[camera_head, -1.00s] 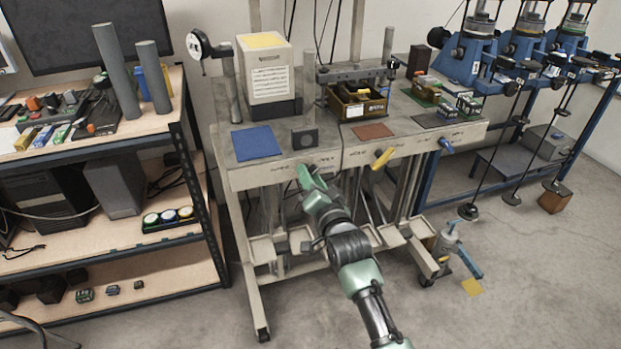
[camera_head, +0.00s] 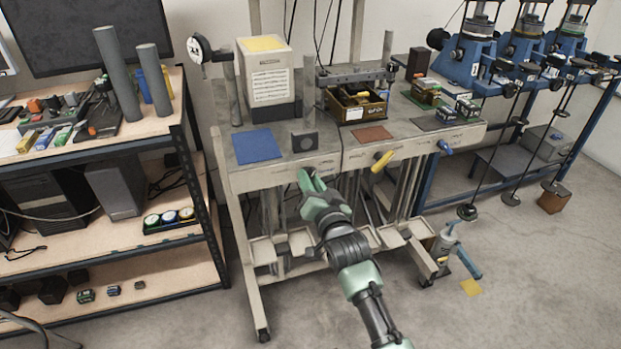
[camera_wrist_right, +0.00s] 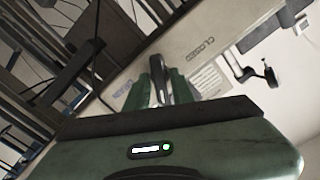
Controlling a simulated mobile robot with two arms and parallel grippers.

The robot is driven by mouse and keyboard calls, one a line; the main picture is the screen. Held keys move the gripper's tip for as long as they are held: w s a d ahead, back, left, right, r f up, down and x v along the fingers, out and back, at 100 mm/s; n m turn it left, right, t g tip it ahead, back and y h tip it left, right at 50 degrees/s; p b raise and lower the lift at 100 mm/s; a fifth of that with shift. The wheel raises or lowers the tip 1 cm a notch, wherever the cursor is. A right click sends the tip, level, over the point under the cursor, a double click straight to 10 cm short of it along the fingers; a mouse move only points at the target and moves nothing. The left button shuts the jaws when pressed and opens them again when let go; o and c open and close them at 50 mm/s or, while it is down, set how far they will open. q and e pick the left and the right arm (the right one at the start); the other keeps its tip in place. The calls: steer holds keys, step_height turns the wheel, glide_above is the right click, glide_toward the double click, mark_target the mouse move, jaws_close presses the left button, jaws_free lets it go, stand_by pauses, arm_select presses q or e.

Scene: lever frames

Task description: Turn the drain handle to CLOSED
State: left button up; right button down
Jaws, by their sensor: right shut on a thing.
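My right gripper (camera_head: 312,181) is at the front panel of the beige bench (camera_head: 235,180), below the blue mat. In the right wrist view its green fingers (camera_wrist_right: 158,85) are shut on a dark grey handle (camera_wrist_right: 156,78) that stands out from the panel. In the head view this handle is mostly hidden by the gripper. A yellow handle (camera_head: 382,161) and a blue handle (camera_head: 445,146) stick out of the same panel further right, apart from my gripper. My left gripper is not in view.
A blue mat (camera_head: 256,146), a brown mat (camera_head: 371,134) and a beige box (camera_head: 270,85) are on the bench top. A wooden shelf unit (camera_head: 150,245) stands to the left. Blue machines (camera_head: 470,55) stand to the right. The floor in front is mostly clear.

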steer(key=shift+a+f+n+p, duration=0.1)
steer(key=shift+n+p, duration=0.4)
steer(key=shift+n, duration=3.35)
steer(key=shift+f+n+p, duration=0.1)
steer(key=shift+n+p, duration=0.35)
steer(key=shift+n, duration=3.4)
steer(key=c, duration=1.4)
jaws_free()
steer(key=shift+r, duration=0.1)
steer(key=shift+s, duration=0.1)
